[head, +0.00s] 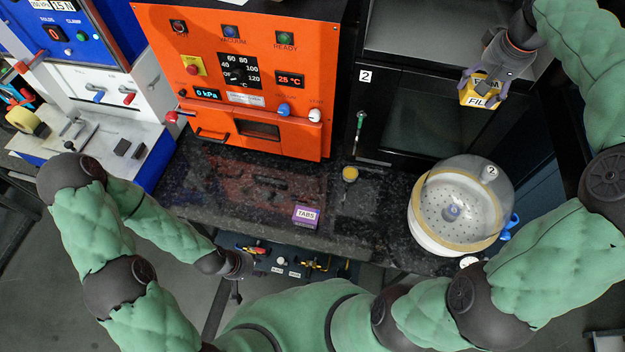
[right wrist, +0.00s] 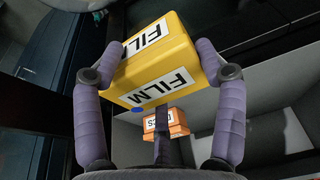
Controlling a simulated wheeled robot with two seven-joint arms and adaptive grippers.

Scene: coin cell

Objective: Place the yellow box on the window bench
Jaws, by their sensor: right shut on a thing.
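The yellow box (head: 478,92), labelled FILM, is at the upper right of the head view, in front of a dark cabinet. My right gripper (head: 485,88) is shut on it and holds it up. In the right wrist view the yellow box (right wrist: 158,62) sits between the two purple padded fingers (right wrist: 160,75), with white FILM labels on two faces. My left gripper (head: 238,266) hangs low at the centre left, in front of the black counter edge and away from the box; its jaw opening is too small to tell. I cannot tell which surface is the window bench.
An orange box (right wrist: 165,124) stands below the yellow box, by a grey surface (right wrist: 265,95). The black counter (head: 250,195) holds a purple TABS box (head: 306,216), a small yellow-topped item (head: 350,173) and a domed white bowl (head: 440,235). An orange machine (head: 245,75) stands behind.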

